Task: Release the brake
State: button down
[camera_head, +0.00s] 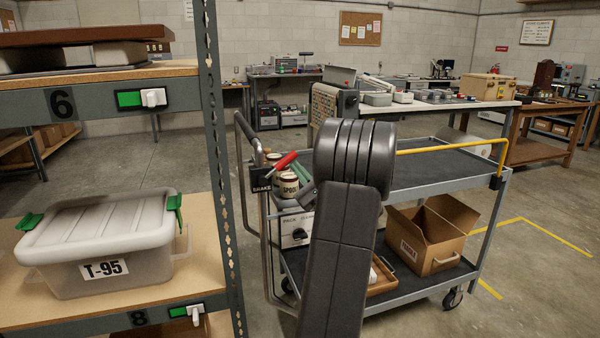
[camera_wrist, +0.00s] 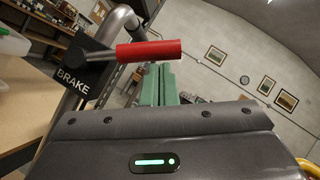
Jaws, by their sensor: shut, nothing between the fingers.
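The brake lever has a red grip (camera_head: 285,161) and sits on a dark plate marked BRAKE (camera_head: 262,187) at the left end of the grey cart (camera_head: 430,177). In the wrist view the red grip (camera_wrist: 150,51) runs nearly level from the BRAKE plate (camera_wrist: 72,80). My gripper (camera_head: 299,168) has green fingers and is beside the lever's grip. In the wrist view my gripper (camera_wrist: 158,70) is shut and empty, its fingertips close to the grip's lower right side. I cannot tell whether they touch it.
The cart carries cans, an open cardboard box (camera_head: 428,240) and a wooden tray (camera_head: 383,280). A grey shelf rack (camera_head: 222,180) with a lidded T-95 bin (camera_head: 100,240) stands close on the left. Workbenches line the back. The floor at right is clear.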

aim_at(290, 155)
jog(key=shift+r, duration=0.1)
jog(key=r+n+g, duration=0.1)
jog(key=n, duration=0.1)
jog(key=a+r+n+g+b, duration=0.1)
jog(key=r+n+g, duration=0.1)
jog(key=n, duration=0.1)
jog(key=a+r+n+g, duration=0.1)
jog(key=n, duration=0.1)
jog(key=shift+s+a+r+n+g+y, duration=0.2)
jog(key=shift+s+r+n+g+y, duration=0.1)
jog(key=shift+s+n+y, duration=0.1)
jog(key=shift+s+a+r+n+g+h+b, duration=0.1)
jog(key=shift+s+a+r+n+g+h, duration=0.15)
jog(key=shift+a+r+n+g, duration=0.35)
jog(key=shift+s+a+r+n+g+h+b, duration=0.25)
jog(key=shift+a+n, duration=0.4)
jog(key=shift+n, duration=0.5)
jog(key=shift+s+a+r+n+g+h, duration=0.15)
jog(key=shift+a+r+n+g+h, duration=0.25)
jog(key=shift+a+n, duration=0.35)
jog(key=shift+d, duration=0.1)
